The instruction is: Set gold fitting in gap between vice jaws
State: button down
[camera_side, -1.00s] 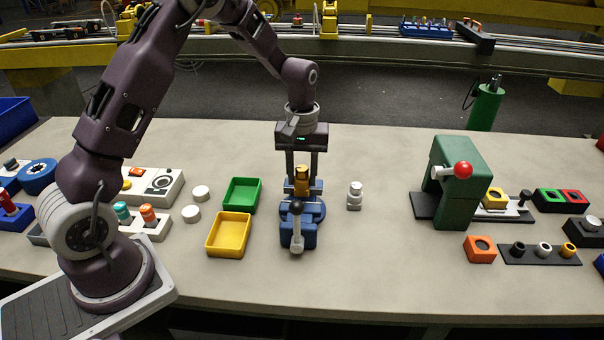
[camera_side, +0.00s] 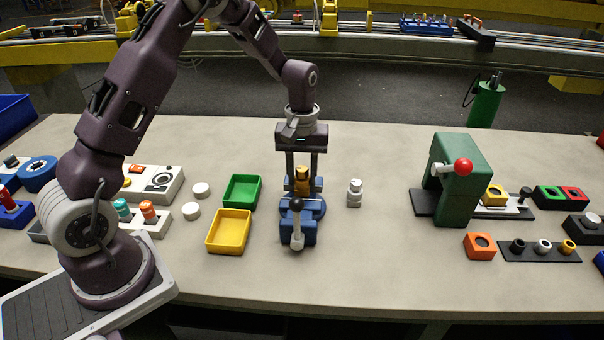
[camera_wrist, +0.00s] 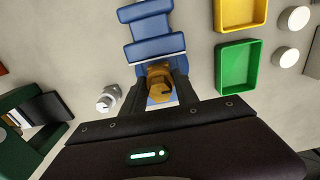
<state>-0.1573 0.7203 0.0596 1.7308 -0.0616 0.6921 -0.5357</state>
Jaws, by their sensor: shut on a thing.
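The gold fitting (camera_side: 302,183) is held in my gripper (camera_side: 303,182), which is shut on it directly over the blue vice (camera_side: 298,232). In the wrist view the fitting (camera_wrist: 159,84) sits between my two dark fingers (camera_wrist: 158,92), in line with the vice (camera_wrist: 152,38). It appears to be at the gap between the vice jaws, but my fingers hide its lower end, so I cannot tell how deep it sits. The vice handle, with a dark ball and white end, faces the front of the table.
A yellow tray (camera_side: 228,232) and a green tray (camera_side: 241,191) stand left of the vice. A small white-grey fitting (camera_side: 354,193) stands close on its right.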

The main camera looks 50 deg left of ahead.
jog(key=shift+f, duration=0.35)
jog(key=shift+f, duration=0.65)
jog(key=c, duration=0.9)
grip_release()
jog(key=shift+o, duration=0.2)
jog(key=shift+r, duration=0.1)
notch_tip(320, 180, up, 7)
jog(key=shift+f, duration=0.1)
